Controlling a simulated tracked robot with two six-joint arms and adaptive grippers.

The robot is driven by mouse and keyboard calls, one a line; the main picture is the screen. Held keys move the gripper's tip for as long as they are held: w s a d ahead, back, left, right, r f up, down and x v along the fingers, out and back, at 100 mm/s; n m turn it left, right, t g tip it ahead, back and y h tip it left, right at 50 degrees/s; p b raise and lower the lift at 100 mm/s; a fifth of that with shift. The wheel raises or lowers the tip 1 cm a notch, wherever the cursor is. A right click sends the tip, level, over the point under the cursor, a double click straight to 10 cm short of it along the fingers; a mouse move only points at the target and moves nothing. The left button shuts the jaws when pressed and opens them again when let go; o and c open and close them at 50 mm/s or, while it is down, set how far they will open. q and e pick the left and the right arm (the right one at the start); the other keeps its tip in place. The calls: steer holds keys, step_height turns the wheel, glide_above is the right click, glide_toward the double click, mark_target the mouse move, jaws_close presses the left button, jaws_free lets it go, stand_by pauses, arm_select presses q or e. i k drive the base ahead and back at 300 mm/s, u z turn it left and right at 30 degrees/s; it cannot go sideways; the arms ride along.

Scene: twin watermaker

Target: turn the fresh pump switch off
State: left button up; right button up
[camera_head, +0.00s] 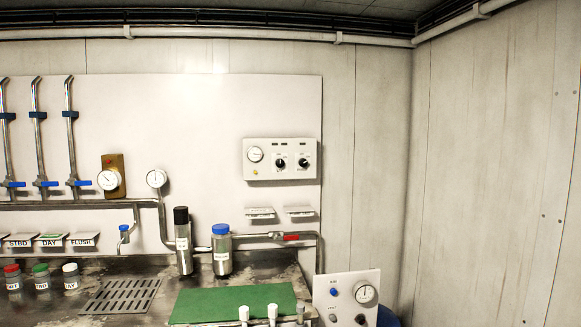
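A pale control box (250,173) is mounted on the white backboard at centre right. It has a round gauge (255,154), two black rotary knobs (280,163) and (304,163), small dark labels above them and a small yellowish button or lamp. A second, tilted white panel (345,290) stands at the lower right with a blue knob, a dark knob and a gauge (364,293). The lettering is too small to read, so I cannot tell which switch is the fresh pump's or its setting. Neither gripper is in view.
A metal counter (140,267) holds a drain grate (122,296), a green mat (225,302), lidded jars and two cylinders, black-capped (183,245) and blue-capped (221,252). A pipe with a red-handled valve (288,236) runs below the control box. The space before the box looks clear.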

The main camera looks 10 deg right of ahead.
mark_target(303, 162)
steer(key=z, duration=0.15)
steer(key=i, duration=0.9)
steer(key=u, duration=0.05)
